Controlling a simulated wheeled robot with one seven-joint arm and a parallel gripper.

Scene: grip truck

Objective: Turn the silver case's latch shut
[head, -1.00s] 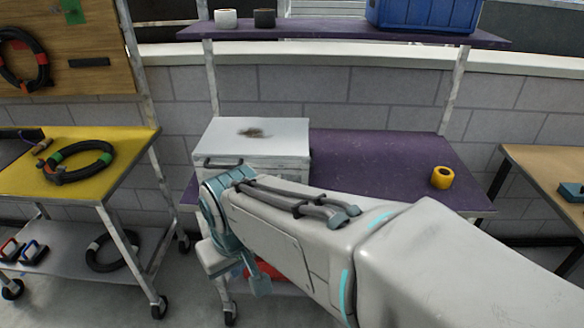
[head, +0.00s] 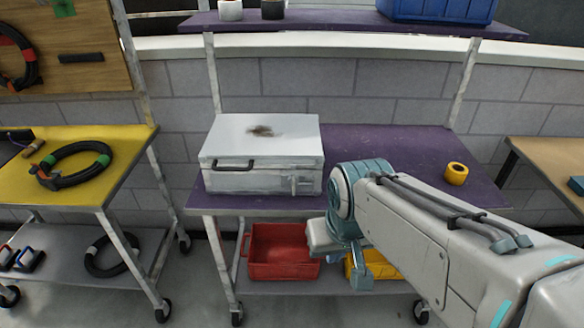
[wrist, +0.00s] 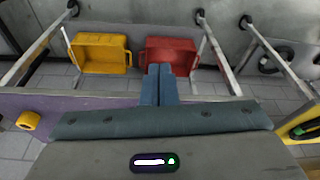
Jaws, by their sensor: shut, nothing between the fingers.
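The silver case (head: 262,152) sits on the left part of the purple table top, with its lid down. Its front carries a dark handle (head: 234,165) at left and a small latch (head: 294,184) at right. The latch is too small to tell whether it is turned shut. My gripper shows in the wrist view (wrist: 158,84) with its two blue-grey fingers together and nothing between them. In the head view my wrist is in front of the table, right of the case and below its latch, apart from both. The case does not show in the wrist view.
The purple table (head: 390,150) is clear right of the case except for a yellow roll (head: 456,173). A red bin (head: 283,252) and a yellow bin (wrist: 101,53) stand on its lower shelf. A yellow-topped cart (head: 110,145) is at left.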

